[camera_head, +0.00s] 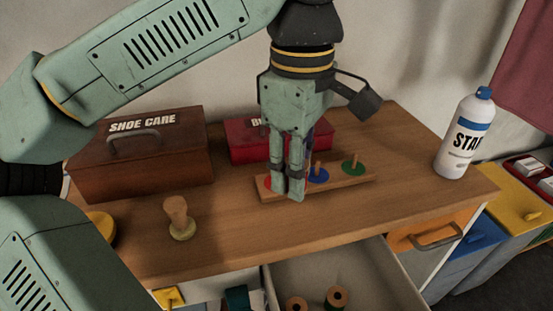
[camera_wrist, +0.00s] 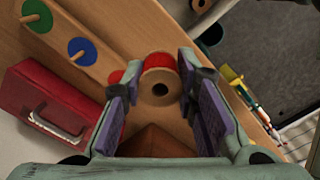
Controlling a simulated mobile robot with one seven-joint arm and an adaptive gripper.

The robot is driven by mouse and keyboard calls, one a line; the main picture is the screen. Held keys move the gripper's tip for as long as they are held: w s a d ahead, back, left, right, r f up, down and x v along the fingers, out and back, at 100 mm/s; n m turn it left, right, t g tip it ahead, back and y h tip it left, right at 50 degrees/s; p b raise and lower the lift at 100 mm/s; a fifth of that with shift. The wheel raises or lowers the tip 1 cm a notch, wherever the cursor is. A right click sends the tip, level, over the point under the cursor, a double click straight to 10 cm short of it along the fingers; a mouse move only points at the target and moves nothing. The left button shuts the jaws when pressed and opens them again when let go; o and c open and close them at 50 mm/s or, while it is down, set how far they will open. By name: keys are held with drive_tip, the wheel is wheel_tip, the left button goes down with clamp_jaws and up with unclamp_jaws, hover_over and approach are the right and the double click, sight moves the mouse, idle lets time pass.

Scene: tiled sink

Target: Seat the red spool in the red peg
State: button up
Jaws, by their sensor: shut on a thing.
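My gripper (camera_head: 289,195) points down at the left end of the wooden peg board (camera_head: 367,181). In the wrist view my gripper (camera_wrist: 160,78) is shut on the red spool (camera_wrist: 160,88), whose pale wooden end with a dark centre hole faces the camera. Part of the red marking (camera_head: 269,183) on the board shows beside my fingers; the red peg is hidden. The spool is over or close to this end of the board; I cannot tell whether it touches. The blue peg (camera_head: 317,167) and green peg (camera_head: 354,158) stand bare to the right.
A red box (camera_head: 240,142) stands behind the board and a brown shoe-care box (camera_head: 140,165) at left. The open drawer (camera_head: 385,275) below holds spools (camera_head: 337,297).

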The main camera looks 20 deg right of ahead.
drive_tip(key=w, duration=0.3)
drive_tip(key=w+f+p, duration=0.1)
drive_tip(key=w, duration=0.2)
drive_tip(key=w+p, duration=0.1)
drive_tip(key=w, duration=0.2)
drive_tip(key=shift+w+f, duration=0.15)
drive_tip(key=shift+f, duration=0.15)
drive_tip(key=shift+f+p, duration=0.55)
drive_tip(key=shift+f, duration=2.15)
drive_tip(key=shift+f, duration=0.2)
drive_tip(key=o, duration=0.9)
drive_tip(key=shift+r, duration=0.1)
wheel_tip(320, 180, up, 12)
drive_tip(key=shift+r+b, duration=0.15)
drive_tip(key=shift+b, duration=0.2)
